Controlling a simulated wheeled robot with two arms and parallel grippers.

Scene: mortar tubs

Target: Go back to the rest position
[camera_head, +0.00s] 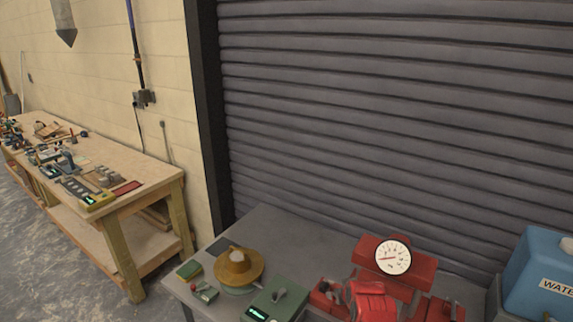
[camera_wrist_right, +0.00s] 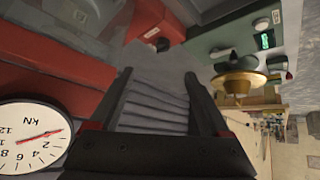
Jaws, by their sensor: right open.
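My right gripper (camera_wrist_right: 158,75) shows in the right wrist view, with its two dark fingers spread apart. Nothing shows held between them. A red machine with a round white dial marked kN (camera_wrist_right: 32,135) is at the left of that view. The same dial (camera_head: 393,257) is on the red machine (camera_head: 425,283) in the head view. I cannot make out either gripper in the head view. My left gripper shows in neither view.
A grey table (camera_head: 285,235) bears the red machine, a tan brimmed object (camera_head: 238,266), a green box (camera_head: 275,301) and small green items. A blue water container (camera_head: 538,270) is at right. A wooden workbench (camera_head: 140,170) stands left; a grey shutter (camera_head: 400,120) is behind.

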